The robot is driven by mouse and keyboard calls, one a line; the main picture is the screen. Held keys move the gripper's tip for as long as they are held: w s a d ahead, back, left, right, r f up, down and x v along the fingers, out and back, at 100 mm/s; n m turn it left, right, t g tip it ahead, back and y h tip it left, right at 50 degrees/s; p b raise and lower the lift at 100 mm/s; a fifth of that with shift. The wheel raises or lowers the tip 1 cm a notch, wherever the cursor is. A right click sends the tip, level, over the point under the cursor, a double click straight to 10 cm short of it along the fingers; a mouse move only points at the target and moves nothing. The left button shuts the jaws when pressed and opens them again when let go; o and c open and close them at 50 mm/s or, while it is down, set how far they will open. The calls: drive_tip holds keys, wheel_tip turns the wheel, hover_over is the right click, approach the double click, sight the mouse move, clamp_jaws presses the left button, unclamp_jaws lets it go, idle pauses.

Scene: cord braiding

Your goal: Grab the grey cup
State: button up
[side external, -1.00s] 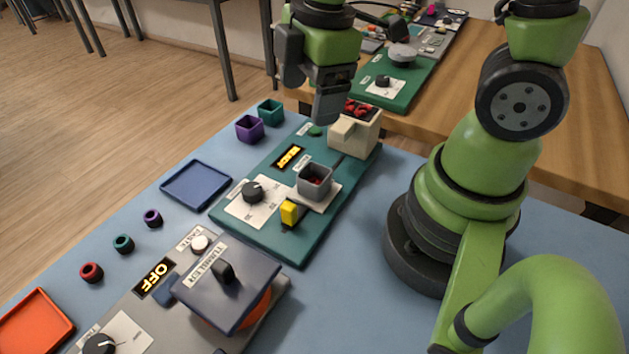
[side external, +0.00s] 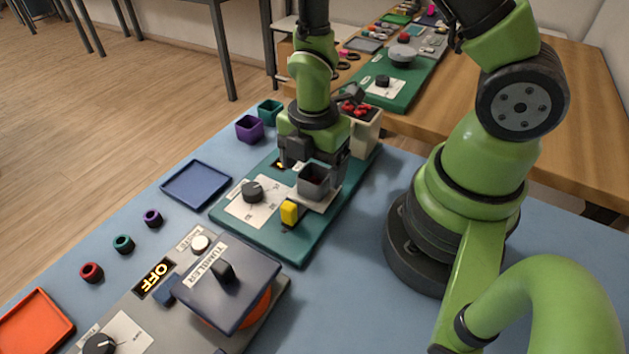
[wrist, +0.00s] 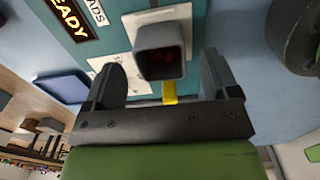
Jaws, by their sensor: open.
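The grey cup (side external: 314,185) is a small square-mouthed cup with dark red pieces inside. It stands on a pale plate on the green board. It also shows in the wrist view (wrist: 160,72), top centre. My gripper (side external: 318,165) is low over the board, right at the cup. In the wrist view my gripper (wrist: 163,82) is open, with one finger to the left of the cup and one to the right. Gaps show between the fingers and the cup. How far down the fingers reach is hard to tell.
A yellow block (side external: 289,212) sits just in front of the cup. A cream hopper with red pieces (side external: 362,114) stands close behind my gripper. A black knob (side external: 252,191) is to the left. The tumbler box (side external: 226,283) is nearer the camera. A blue tray (side external: 196,184) lies empty.

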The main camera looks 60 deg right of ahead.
sight(315, 182)
drive_tip(key=shift+s+f, duration=0.1)
drive_tip(key=shift+f, duration=1.35)
drive_tip(key=c, duration=1)
drive_tip(key=shift+r, duration=0.1)
